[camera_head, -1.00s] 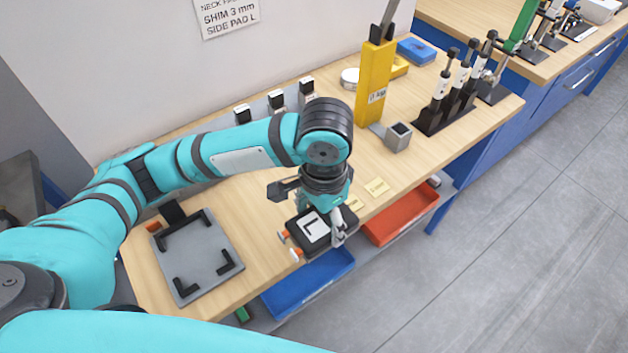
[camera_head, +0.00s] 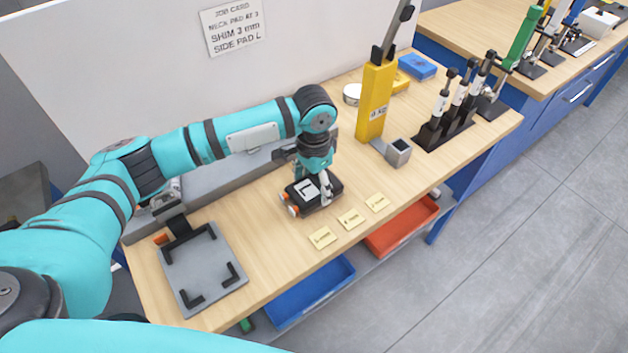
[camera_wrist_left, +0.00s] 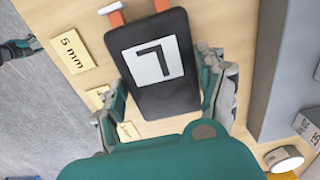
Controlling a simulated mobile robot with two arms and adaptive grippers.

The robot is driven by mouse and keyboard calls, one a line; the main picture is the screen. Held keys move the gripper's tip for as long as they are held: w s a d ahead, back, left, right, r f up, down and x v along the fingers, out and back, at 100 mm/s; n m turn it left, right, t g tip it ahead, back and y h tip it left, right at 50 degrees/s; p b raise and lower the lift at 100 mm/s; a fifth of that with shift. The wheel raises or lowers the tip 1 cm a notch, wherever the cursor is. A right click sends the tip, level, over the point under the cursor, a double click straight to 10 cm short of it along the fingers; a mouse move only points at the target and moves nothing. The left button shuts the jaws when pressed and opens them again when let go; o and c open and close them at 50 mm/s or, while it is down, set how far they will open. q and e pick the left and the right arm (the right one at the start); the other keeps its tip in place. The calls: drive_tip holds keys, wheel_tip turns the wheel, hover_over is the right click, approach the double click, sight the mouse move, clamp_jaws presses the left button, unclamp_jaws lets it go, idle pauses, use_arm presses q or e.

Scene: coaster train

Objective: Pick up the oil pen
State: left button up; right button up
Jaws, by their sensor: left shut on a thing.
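My left gripper (camera_head: 322,188) is shut on a black block with a white "L" label (camera_head: 307,189) and two orange-tipped pegs. The left wrist view shows a finger on each side of the block (camera_wrist_left: 156,92). Whether the block touches the table is unclear. Several upright black-and-white pen-like tools (camera_head: 463,85) stand in a black rack (camera_head: 448,135) at the table's right end, well away from the gripper. I cannot tell which, if any, is the oil pen. My right gripper is out of view.
A grey fixture plate (camera_head: 203,268) lies at the left front. Yellow thickness cards (camera_head: 351,219) lie near the front edge. Blue (camera_head: 310,290) and red bins (camera_head: 402,228) sit below.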

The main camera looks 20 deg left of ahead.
sight(314, 186)
use_arm(q)
drive_tip(key=shift+f, duration=0.2)
drive_tip(key=o, duration=1.5)
drive_tip(key=shift+c, duration=0.2)
wheel_tip(314, 186, up, 11)
drive_tip(key=b, duration=0.1)
drive_tip(key=shift+b, duration=0.4)
drive_tip(key=shift+o, duration=0.3)
drive_tip(key=shift+r, duration=0.6)
